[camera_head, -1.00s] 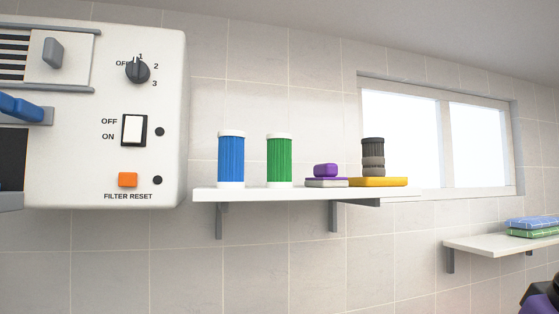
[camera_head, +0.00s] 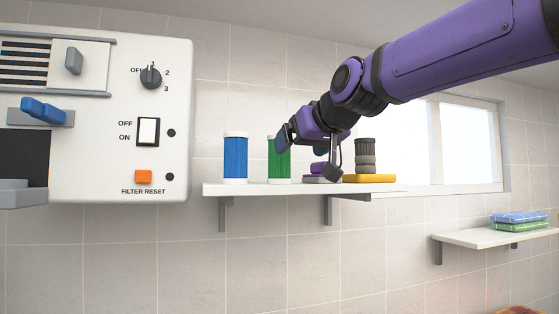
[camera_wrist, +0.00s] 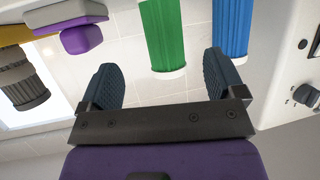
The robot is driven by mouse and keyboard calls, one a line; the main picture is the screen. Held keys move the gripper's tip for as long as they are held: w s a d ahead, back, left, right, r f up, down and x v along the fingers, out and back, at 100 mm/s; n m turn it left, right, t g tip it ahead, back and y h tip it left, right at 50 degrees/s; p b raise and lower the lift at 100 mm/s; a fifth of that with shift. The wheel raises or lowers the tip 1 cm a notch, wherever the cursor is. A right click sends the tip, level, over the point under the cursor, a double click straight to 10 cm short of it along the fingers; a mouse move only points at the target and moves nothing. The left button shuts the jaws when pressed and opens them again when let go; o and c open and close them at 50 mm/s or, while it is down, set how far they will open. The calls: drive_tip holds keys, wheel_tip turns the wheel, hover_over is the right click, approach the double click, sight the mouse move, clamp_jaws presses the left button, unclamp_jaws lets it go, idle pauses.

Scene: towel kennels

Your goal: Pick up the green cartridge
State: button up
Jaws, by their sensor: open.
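The green cartridge (camera_head: 279,165) stands upright on the white wall shelf (camera_head: 300,188), to the right of the blue cartridge (camera_head: 235,158). In the head view my gripper partly covers its upper right side. My gripper (camera_head: 302,146) is open and empty, with its fingers spread close to the green cartridge. In the wrist view the green cartridge (camera_wrist: 164,35) is ahead of the gap between the two dark fingers (camera_wrist: 165,80), and its white end cap lies just beyond them. The blue cartridge (camera_wrist: 231,25) is beyond the right finger. Nothing is between the fingers.
A purple item (camera_wrist: 82,38) and a dark ribbed stack (camera_head: 366,153) on a yellow block (camera_head: 369,178) stand on the shelf to the right. The white machine (camera_head: 115,115) with knob and switches is left. A lower shelf (camera_head: 490,238) holds folded towels (camera_head: 521,220).

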sight(285, 159)
drive_tip(key=x, duration=0.9)
drive_tip(key=shift+s+a, duration=0.1)
drive_tip(key=shift+a, duration=0.1)
drive_tip(key=c, duration=1.1)
drive_tip(key=shift+o, duration=0.2)
